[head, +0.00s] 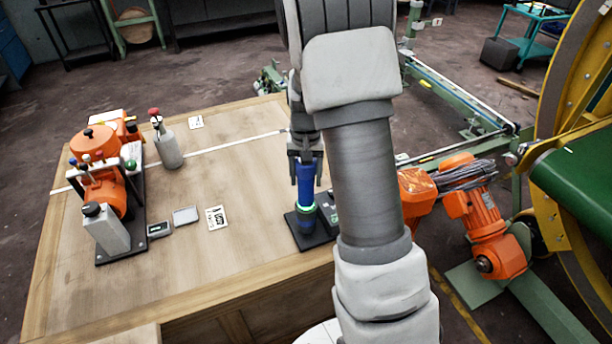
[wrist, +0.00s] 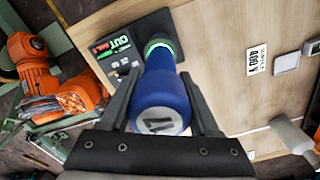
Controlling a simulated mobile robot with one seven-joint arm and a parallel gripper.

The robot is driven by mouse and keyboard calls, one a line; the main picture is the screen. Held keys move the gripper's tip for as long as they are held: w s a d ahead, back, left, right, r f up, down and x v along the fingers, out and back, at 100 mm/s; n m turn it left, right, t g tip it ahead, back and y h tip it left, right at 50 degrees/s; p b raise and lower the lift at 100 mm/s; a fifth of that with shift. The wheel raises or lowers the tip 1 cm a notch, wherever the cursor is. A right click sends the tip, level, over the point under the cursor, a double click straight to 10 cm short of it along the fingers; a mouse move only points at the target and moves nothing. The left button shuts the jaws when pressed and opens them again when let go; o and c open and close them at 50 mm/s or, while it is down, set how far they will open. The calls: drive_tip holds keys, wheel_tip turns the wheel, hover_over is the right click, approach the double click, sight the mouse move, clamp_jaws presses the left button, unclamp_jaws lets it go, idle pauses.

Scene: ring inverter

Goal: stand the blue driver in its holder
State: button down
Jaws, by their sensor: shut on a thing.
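The blue driver (head: 306,184) stands upright between the fingers of my gripper (head: 305,160) on the right part of the table. In the wrist view, my gripper (wrist: 160,76) has one finger on each side of the blue driver (wrist: 160,100), whose end is marked 17. The holder, a dark base (head: 299,232) with a green ring, is directly below the driver; it also shows in the wrist view (wrist: 182,25). The driver's lower part meets the green ring, in line with it. How deep it sits is hidden.
Next to the ring, the holder carries a dark block with labels (wrist: 117,50). A white card (head: 216,217), a grey bottle (head: 168,148) and an orange machine (head: 100,145) are further left on the wooden table (head: 200,265). Orange machinery (head: 472,212) stands beyond the right edge.

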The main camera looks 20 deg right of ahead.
drive_tip(key=shift+f, duration=0.15)
drive_tip(key=shift+c, duration=0.6)
unclamp_jaws()
drive_tip(key=shift+o, duration=0.4)
wheel_tip(320, 180, up, 16)
drive_tip(key=p, duration=0.2)
drive_tip(key=s+a+r+n+t, duration=0.3)
drive_tip(key=s+a+r, duration=0.3)
drive_tip(key=s+r, duration=0.4)
drive_tip(key=s+a+f+n+t, duration=0.1)
drive_tip(key=s+a+n+t, duration=0.1)
drive_tip(key=s, duration=1)
drive_tip(key=shift+s+a+f+t, duration=0.15)
drive_tip(key=shift+s+a+t, duration=0.15)
drive_tip(key=shift+a, duration=0.5)
